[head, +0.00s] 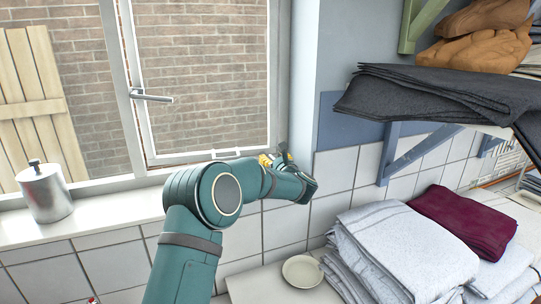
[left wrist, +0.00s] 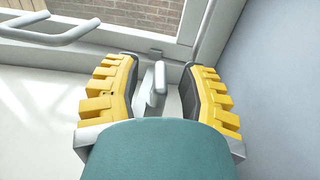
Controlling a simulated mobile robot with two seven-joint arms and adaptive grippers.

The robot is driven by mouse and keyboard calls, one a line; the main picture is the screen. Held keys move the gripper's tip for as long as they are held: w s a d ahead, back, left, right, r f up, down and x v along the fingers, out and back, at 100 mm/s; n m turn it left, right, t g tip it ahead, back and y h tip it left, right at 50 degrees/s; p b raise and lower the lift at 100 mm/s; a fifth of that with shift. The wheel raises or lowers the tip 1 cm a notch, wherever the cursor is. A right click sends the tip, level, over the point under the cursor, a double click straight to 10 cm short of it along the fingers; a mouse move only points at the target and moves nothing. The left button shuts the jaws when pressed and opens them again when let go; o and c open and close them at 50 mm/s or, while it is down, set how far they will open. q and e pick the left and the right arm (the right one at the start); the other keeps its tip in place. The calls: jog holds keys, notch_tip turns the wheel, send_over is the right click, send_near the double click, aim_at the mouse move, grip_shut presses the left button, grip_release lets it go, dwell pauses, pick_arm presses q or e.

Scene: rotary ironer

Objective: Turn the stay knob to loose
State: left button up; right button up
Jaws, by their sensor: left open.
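The stay knob (left wrist: 158,80), a small light-grey lever-shaped piece, stands between my left fingers in the left wrist view, at the lower corner of the window frame. My left gripper (left wrist: 164,88) is open, with a yellow, dark-padded finger on each side of the knob. A gap shows between the knob and each pad. In the head view the left gripper (head: 276,160) is at the lower right corner of the window, and I cannot make out the knob there. The knob's lower end is partly hidden by my wrist. My right gripper is not in view.
A white bar (left wrist: 42,28) runs along the window bottom, left of the gripper. The window handle (head: 151,96) and a metal canister (head: 45,190) on the sill are further left. A wall edge (head: 303,85) is close on the right. Folded towels (head: 405,245) and a dish (head: 302,271) lie below.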

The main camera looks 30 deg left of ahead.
pick_arm(q)
jog(key=shift+x, duration=1.25)
jog(key=shift+o, duration=0.2)
grip_shut()
jog(key=shift+d, duration=0.1)
